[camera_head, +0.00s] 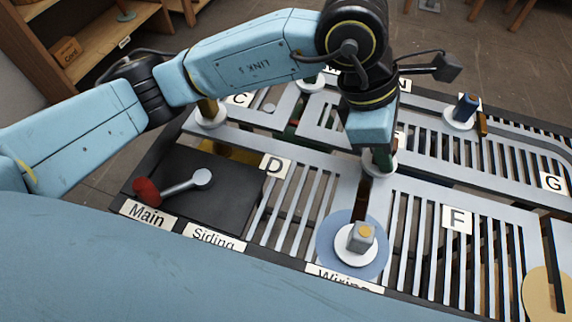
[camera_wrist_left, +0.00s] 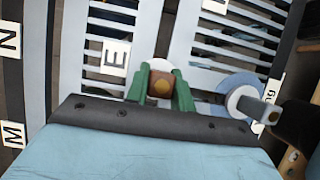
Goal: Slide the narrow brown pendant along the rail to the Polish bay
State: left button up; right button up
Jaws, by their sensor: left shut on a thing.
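My left gripper (camera_head: 378,160) reaches down to the slotted rail plate between the D and F labels. In the left wrist view, its green fingers (camera_wrist_left: 162,92) are shut on a small brown block (camera_wrist_left: 161,80) with a gold round top. This looks like the top of the brown pendant; the part below the plate is hidden. In the head view the gripper and a white disc (camera_head: 380,170) cover that spot. No label reading Polish can be made out. My right gripper is not in view.
A grey-topped knob (camera_head: 362,236) on white and blue discs stands in front, by the Wiring label (camera_head: 345,278). A red-handled lever (camera_head: 147,190) lies on a dark panel (camera_head: 225,190) by Main and Siding labels.

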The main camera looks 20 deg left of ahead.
pick_arm(q)
jog(key=shift+s+d+f+b, duration=0.15)
jog(key=shift+d+b, duration=0.35)
jog(key=shift+d, duration=1.2)
jog(key=shift+s+d+f+b, duration=0.1)
jog(key=shift+d+b, duration=0.35)
jog(key=shift+d, duration=1.2)
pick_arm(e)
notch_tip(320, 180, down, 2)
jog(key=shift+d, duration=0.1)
